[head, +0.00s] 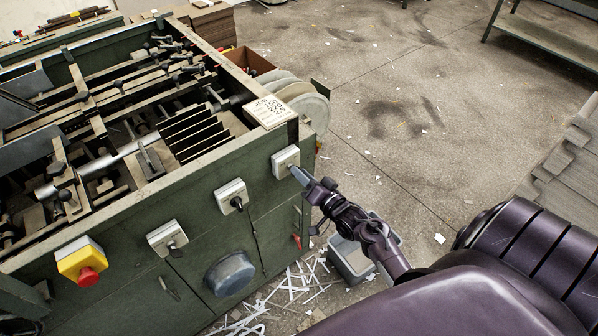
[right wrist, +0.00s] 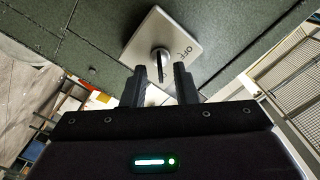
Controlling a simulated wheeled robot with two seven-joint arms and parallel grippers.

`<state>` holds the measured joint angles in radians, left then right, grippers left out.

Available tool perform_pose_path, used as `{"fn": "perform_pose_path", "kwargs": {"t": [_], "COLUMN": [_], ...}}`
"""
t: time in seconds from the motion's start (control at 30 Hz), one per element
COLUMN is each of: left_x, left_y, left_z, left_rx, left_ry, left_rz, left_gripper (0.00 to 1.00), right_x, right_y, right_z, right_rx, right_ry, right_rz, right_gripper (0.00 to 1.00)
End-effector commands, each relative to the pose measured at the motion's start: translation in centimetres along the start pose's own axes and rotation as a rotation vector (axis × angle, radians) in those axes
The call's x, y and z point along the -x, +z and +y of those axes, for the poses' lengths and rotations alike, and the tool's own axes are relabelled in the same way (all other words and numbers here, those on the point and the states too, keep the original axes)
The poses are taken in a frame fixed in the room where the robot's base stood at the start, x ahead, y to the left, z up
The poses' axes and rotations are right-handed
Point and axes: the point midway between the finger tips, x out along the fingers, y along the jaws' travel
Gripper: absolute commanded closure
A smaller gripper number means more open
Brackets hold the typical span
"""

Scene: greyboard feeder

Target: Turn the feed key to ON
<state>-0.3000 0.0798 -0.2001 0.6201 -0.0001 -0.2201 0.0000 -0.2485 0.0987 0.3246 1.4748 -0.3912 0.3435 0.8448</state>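The feed key (right wrist: 160,62) sits in a pale square switch plate (right wrist: 178,42) marked OFF, in the right wrist view. In the head view this seems to be the grey-white box (head: 285,160) at the upper right of the green machine's front. My right gripper (right wrist: 160,88) points at the plate with its fingers apart, one on each side of the key. Gaps show between the fingers and the key. In the head view the right gripper (head: 299,175) reaches the box from the right, and the key is hidden there. My left gripper is not in view.
The machine front also carries two similar switch boxes (head: 231,196) (head: 167,239), a yellow box with a red button (head: 81,261) and a round grey cover (head: 230,274). A grey bin (head: 350,262) stands below my right arm. Paper strips litter the floor. Open floor lies right.

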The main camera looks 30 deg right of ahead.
Motion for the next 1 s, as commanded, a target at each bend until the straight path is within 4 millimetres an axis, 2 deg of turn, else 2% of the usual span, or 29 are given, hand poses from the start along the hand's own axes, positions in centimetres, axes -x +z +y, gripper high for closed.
{"fn": "perform_pose_path", "kwargs": {"t": [0.03,0.2,0.4,1.0], "left_x": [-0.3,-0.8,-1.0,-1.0], "left_y": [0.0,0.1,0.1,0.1], "left_z": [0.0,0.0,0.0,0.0], "left_rx": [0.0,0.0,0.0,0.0], "left_ry": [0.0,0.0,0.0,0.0], "left_rz": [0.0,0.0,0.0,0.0], "left_gripper": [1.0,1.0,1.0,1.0], "right_x": [1.1,4.0,5.8,5.9], "right_y": [0.2,0.2,0.1,0.2], "right_z": [0.2,0.2,0.1,0.1], "right_rx": [0.0,-0.001,0.0,0.0], "right_ry": [0.003,0.002,0.001,0.003], "right_rz": [-0.002,-0.002,0.0,-0.002], "right_gripper": [0.74,0.74,0.74,0.74]}}
